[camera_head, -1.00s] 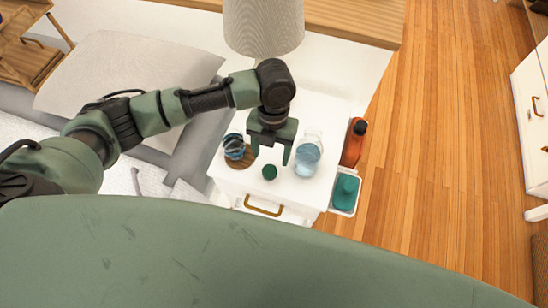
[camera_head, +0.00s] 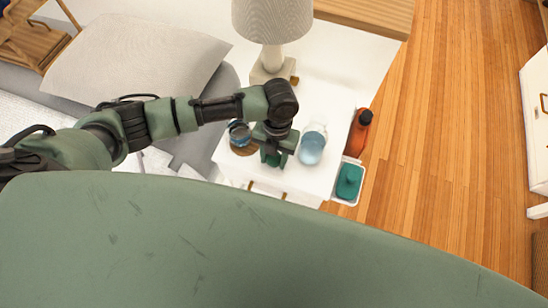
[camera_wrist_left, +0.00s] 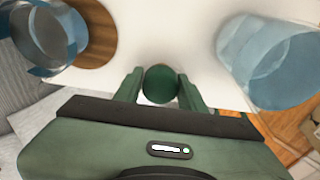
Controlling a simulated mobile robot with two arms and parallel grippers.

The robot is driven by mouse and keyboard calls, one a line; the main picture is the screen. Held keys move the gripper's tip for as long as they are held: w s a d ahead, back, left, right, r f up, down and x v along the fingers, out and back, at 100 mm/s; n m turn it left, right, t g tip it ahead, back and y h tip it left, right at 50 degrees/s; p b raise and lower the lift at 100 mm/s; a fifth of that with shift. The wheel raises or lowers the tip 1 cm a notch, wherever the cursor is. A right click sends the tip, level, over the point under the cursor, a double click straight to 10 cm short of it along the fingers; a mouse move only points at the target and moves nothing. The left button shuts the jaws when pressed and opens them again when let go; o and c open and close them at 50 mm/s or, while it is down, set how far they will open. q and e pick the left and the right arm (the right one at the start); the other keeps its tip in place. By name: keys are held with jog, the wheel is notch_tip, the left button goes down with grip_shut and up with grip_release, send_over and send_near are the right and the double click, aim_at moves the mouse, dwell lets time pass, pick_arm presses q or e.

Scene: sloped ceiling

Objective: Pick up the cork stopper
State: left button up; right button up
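A small, round, dark green object (camera_wrist_left: 161,83), which I take to be the cork stopper, lies on the white nightstand (camera_head: 318,178). In the left wrist view it sits between the two fingers of my left gripper (camera_wrist_left: 160,90), one close on each side. I cannot tell whether the fingers press on it. In the head view my left gripper (camera_head: 275,155) points down over the nightstand and mostly hides the object. My right gripper is not in view.
A clear bluish glass jar (camera_head: 312,147) stands close to the right of the gripper. A blue glass (camera_head: 239,133) on a round wooden coaster (camera_wrist_left: 97,38) stands close to the left. A lamp (camera_head: 272,55) is behind.

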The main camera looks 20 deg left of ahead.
pick_arm(q)
grip_shut()
